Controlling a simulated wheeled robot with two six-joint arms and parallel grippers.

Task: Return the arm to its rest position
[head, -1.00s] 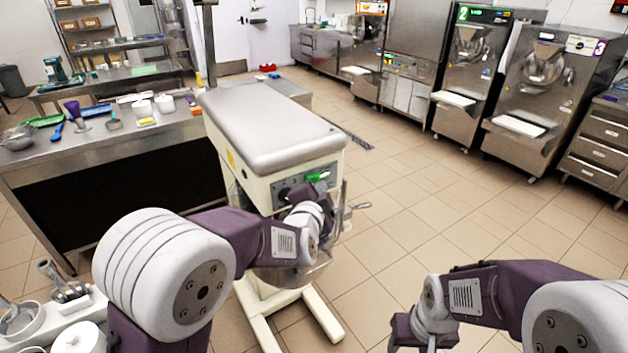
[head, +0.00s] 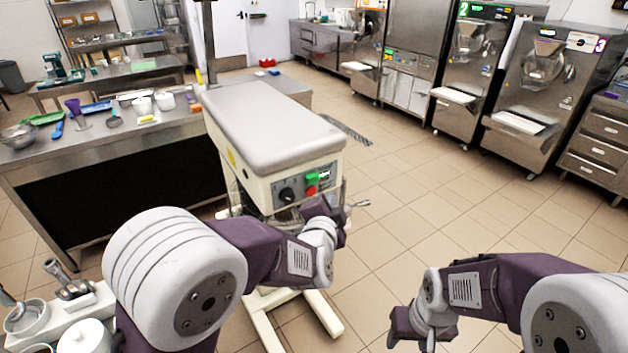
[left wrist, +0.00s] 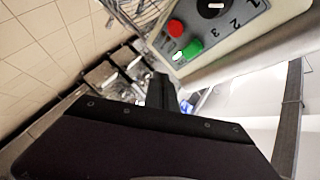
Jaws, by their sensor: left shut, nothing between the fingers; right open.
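My left gripper (head: 335,212) is shut and empty, just in front of and below the control panel of the cream-coloured mixer (head: 268,125). Its dark fingers also show in the left wrist view (left wrist: 160,92), with the panel's red button (left wrist: 175,28), green button (left wrist: 192,50) and black dial (left wrist: 212,8) beyond them. I cannot tell the exact gap to the mixer body. My left arm stretches forward from the lower left. My right gripper (head: 407,333) is open at the bottom, over the floor, partly cut off by the frame edge.
A steel table (head: 100,155) with bowls and utensils stands at the left. The mixer's cream base legs (head: 320,318) spread on the floor below my left arm. Batch freezers (head: 540,95) line the right wall. The tiled floor (head: 420,220) between is clear.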

